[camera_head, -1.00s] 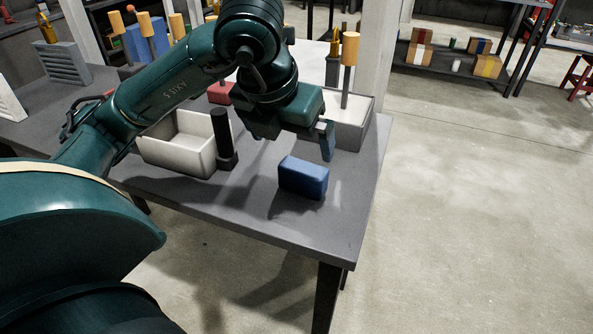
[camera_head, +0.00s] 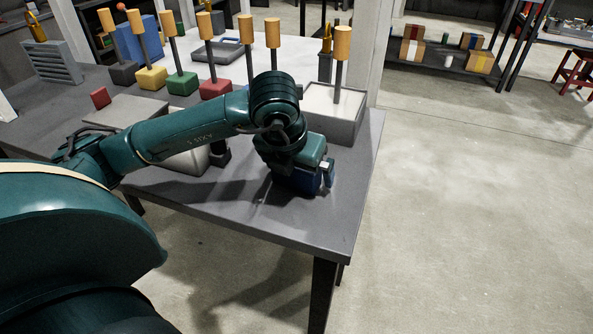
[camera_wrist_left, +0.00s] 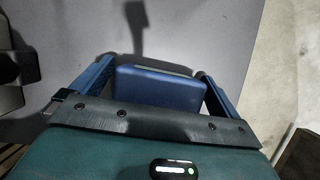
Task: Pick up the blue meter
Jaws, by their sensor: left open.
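The blue meter (camera_head: 303,186) is a small box on the grey table near its right front part. In the head view my left gripper (camera_head: 312,181) is right over it and hides most of it. In the left wrist view the blue meter (camera_wrist_left: 160,88) lies between the two blue fingers of my left gripper (camera_wrist_left: 155,72). The fingers are spread, one on each side, and I see no clear contact. My right gripper is not in view.
A grey open box (camera_head: 345,122) stands behind the gripper on the table (camera_head: 250,222). A pale bin (camera_head: 188,163) is partly hidden behind my left arm. Several colored blocks with orange-topped posts stand at the back. The table's front right corner is clear.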

